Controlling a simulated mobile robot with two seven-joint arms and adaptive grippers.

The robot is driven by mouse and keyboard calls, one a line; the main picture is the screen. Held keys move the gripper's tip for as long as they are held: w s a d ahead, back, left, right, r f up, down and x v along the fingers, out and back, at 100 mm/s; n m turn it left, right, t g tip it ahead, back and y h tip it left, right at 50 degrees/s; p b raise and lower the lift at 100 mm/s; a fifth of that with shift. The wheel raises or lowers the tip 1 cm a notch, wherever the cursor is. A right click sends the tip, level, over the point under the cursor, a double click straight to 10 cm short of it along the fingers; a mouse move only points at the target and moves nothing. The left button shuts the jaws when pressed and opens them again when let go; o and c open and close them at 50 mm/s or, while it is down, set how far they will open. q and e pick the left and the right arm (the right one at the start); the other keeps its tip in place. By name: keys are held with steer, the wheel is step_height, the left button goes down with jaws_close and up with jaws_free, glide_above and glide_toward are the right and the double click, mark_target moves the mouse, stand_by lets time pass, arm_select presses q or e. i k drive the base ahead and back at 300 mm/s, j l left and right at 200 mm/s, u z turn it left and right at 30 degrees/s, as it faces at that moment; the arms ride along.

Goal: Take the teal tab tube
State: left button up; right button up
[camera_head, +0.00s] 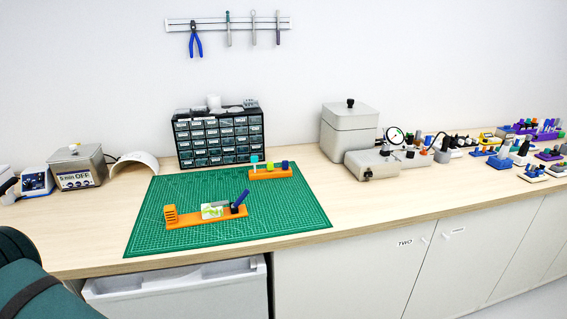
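A small orange rack (271,173) stands on the green cutting mat (150,221), towards its back edge. A tube with a teal tab (254,159) stands upright at the rack's left end. The lower part of the teal tab tube is too small to make out. Neither my left nor my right gripper is in view.
A longer orange holder (190,220) with a slanted blue tool (240,201) stands on the mat in front. A drawer cabinet (219,138) stands behind the rack. A grey lidded box (349,132) is to the right. The mat's right part is clear.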

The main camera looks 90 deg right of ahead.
mark_target(254, 158)
steer(key=z, duration=2.85)
